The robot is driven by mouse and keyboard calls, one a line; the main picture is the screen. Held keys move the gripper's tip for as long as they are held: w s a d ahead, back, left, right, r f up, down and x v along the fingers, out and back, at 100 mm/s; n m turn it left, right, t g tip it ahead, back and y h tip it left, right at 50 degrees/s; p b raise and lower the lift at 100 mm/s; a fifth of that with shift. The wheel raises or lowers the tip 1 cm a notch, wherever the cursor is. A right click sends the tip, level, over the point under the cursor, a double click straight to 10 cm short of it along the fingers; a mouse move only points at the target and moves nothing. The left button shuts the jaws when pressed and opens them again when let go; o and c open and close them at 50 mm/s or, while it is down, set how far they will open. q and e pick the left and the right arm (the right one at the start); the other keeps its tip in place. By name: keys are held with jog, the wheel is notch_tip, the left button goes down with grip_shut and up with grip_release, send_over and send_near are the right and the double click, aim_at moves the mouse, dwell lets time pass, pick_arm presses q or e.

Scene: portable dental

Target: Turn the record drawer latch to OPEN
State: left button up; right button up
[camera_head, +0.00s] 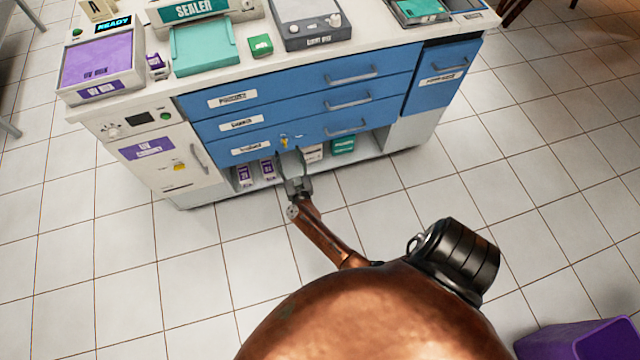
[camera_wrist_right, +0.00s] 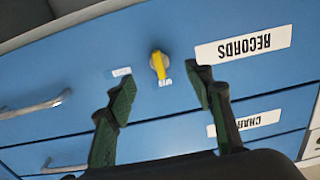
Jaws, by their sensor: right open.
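The record drawer latch (camera_head: 284,141) is a small yellow knob on the lowest blue drawer (camera_head: 325,135) of the cabinet. In the right wrist view, which is upside down, the latch (camera_wrist_right: 158,66) is on a silver round base near the RECORDS label (camera_wrist_right: 243,45). Small white labels sit beside it, too small to read surely. My right gripper (camera_head: 291,160) is open and empty in front of the drawer. In the wrist view the latch shows between and just beyond the fingertips of my right gripper (camera_wrist_right: 160,88), apparently untouched. My left gripper is out of view.
The record drawer's handle (camera_head: 346,127) sticks out right of the latch. Purple and green boxes (camera_head: 343,146) stand on the open shelf below. A white autoclave-like door (camera_head: 165,160) is at left. A purple bin (camera_head: 580,340) stands at lower right. The tiled floor in front is clear.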

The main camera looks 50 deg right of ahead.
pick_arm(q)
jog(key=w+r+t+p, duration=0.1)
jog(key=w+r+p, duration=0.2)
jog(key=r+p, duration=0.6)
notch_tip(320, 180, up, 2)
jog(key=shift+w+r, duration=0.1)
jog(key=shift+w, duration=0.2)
pick_arm(e)
jog(key=s+a+f+n+g+y, duration=0.2)
jog(key=s+f, duration=0.6)
jog(key=s, duration=0.4)
jog(key=s+a+f+n+g+y, duration=0.2)
jog(key=s+a+f+n+y, duration=0.2)
jog(key=s, duration=0.8)
jog(key=a+f+y, duration=0.2)
jog(key=a+f, duration=0.2)
jog(key=f, duration=0.1)
jog(key=shift+s+a+f+g+y, duration=0.2)
jog(key=shift+a+g+y, duration=0.1)
jog(key=shift+y, duration=0.1)
